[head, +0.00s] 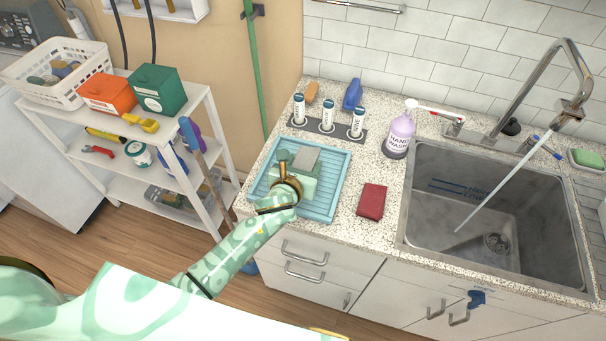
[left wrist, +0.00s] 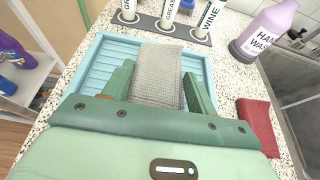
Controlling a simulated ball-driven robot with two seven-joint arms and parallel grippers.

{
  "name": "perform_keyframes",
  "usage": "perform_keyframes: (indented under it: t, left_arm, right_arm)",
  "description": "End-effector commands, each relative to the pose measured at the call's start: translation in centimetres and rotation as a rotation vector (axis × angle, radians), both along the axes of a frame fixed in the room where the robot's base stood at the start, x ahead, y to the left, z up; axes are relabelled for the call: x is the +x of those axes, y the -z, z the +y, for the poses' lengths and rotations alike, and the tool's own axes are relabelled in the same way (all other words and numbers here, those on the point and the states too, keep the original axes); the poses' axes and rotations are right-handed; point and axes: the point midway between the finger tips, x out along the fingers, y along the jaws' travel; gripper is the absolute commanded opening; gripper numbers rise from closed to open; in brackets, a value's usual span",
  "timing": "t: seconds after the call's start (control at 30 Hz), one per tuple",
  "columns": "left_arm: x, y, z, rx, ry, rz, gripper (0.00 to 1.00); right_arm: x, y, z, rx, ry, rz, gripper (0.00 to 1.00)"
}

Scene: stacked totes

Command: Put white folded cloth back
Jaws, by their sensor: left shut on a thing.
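The white folded cloth (head: 306,159) looks light grey and lies between the fingers of my left gripper (head: 292,172), over the blue ribbed tray (head: 335,165) on the counter. In the left wrist view the cloth (left wrist: 157,77) shows its woven top, with one green finger on each side; the left gripper (left wrist: 158,92) is shut on it. The tray (left wrist: 88,75) shows around it. I cannot tell whether the cloth touches the tray. My right gripper is not in view.
A dark red cloth (head: 372,201) lies right of the tray. Behind stand labelled bottles on a grey mat (head: 315,127), a blue bottle (head: 353,94) and a hand wash bottle (head: 399,134). The sink (head: 440,245) is at right, a white shelf (head: 205,118) at left.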

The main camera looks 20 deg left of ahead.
Motion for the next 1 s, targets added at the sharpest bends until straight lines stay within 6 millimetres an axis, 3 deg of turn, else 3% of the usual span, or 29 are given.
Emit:
perform_keyframes:
  t: [0.1, 0.2, 0.6, 0.63, 0.7, 1.0]
  left_arm:
    - [0.2, 2.4, 0.0, -0.002, -0.001, 0.005, 0.36]
    - [0.2, 3.4, 0.0, -0.001, 0.0, 0.003, 0.36]
    - [0.2, 3.7, 0.1, 0.001, 0.0, 0.001, 0.36]
    - [0.2, 3.6, 0.1, 0.001, 0.0, 0.001, 0.66]
    - [0.2, 3.6, 0.1, 0.001, 0.0, 0.001, 0.79]
    - [0.2, 3.2, 0.1, 0.0, 0.0, 0.001, 0.79]
  right_arm:
    - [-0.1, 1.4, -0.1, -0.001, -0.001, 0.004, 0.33]
    - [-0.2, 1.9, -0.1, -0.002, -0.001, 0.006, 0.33]
    - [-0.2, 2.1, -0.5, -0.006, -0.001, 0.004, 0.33]
    - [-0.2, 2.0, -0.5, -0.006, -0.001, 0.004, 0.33]
    - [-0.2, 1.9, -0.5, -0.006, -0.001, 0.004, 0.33]
    - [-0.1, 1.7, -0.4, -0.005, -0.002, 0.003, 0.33]
